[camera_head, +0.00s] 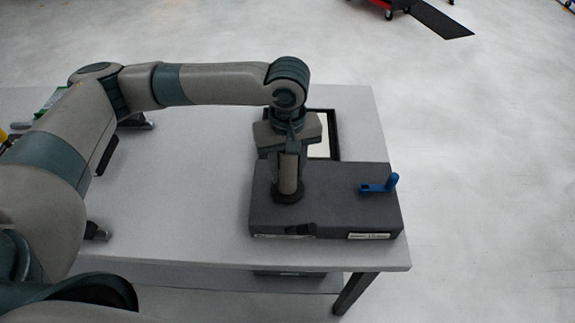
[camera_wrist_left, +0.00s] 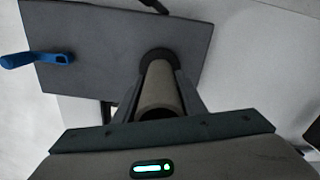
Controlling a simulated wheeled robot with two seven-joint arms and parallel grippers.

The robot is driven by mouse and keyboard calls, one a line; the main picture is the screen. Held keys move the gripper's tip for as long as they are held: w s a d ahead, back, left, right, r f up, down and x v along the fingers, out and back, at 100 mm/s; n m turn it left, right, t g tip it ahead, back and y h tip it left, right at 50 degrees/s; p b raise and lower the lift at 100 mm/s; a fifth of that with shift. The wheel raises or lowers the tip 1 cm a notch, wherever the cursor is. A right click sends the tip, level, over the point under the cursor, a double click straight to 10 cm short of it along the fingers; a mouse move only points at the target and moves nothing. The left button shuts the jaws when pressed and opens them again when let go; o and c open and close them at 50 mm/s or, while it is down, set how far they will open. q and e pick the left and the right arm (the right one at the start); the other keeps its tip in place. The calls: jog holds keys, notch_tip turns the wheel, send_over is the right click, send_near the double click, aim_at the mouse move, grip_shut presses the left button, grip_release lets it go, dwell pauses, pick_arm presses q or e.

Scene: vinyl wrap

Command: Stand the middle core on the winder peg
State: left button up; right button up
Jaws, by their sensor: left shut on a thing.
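A tan cylindrical core (camera_head: 288,176) stands upright over the dark round collar (camera_head: 288,197) on top of the grey winder box (camera_head: 340,195). My left gripper (camera_head: 288,158) is above the box and shut on the core. In the left wrist view the core (camera_wrist_left: 160,92) lies between the two fingers, with its far end at the black collar (camera_wrist_left: 158,60). The peg is hidden, and I cannot tell how far the core sits down on it. My right gripper is not in view.
A black-framed tray (camera_head: 334,130) lies behind the box. The pale table (camera_head: 190,190) is clear in the middle. Dark items at its left are partly hidden by my arm.

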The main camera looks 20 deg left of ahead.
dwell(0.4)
pick_arm(q)
jog(key=o, duration=1.2)
jog(key=shift+c, duration=0.2)
jog(key=shift+r, duration=0.1)
notch_tip(320, 180, up, 17)
jog(key=b, duration=0.3)
dwell(0.3)
